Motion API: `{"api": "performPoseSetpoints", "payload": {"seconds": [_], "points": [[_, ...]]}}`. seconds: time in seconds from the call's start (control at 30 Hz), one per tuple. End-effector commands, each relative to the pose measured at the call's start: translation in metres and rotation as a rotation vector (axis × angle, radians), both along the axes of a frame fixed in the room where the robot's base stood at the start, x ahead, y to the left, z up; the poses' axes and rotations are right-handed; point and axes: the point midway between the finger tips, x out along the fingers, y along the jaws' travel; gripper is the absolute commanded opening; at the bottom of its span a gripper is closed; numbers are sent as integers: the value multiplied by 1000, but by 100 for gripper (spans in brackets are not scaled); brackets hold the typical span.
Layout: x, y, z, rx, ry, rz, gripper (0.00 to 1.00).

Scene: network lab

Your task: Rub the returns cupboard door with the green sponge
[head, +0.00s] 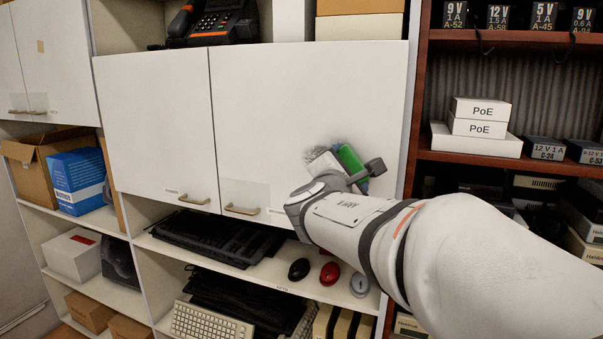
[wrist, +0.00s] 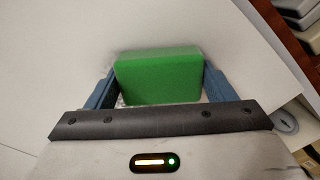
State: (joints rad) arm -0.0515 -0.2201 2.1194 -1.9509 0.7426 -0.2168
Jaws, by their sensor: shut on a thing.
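The green sponge (head: 350,158) is between the fingers of my gripper (head: 346,170), in front of the white right-hand cupboard door (head: 290,95). The wrist view shows the sponge (wrist: 158,80) held between the two blue fingers, its far edge at or very near the white door surface (wrist: 110,30). I cannot tell for sure that it touches. A grey speckled smudge (head: 343,146) shows on the door around the sponge; part of it is hidden by the sponge and gripper. The door is shut and has a small label and a handle (head: 241,210) at its lower left.
A matching white door (head: 160,125) stands to the left. Below is an open shelf with a black device (head: 215,235) and several mice (head: 330,272). A dark red shelf unit with PoE boxes (head: 480,110) is on the right. A phone (head: 222,22) sits above the doors.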

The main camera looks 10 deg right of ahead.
Motion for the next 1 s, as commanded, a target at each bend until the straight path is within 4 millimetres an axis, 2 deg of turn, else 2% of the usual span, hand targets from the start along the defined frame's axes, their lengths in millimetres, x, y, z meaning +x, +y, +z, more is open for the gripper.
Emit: {"api": "performPoseSetpoints", "payload": {"seconds": [0.27,0.7,1.0], "points": [[-1,1,0,0,-1,-2,58],[18,31,0,0,0,1,58],[26,41,0,0,-1,1,58]]}}
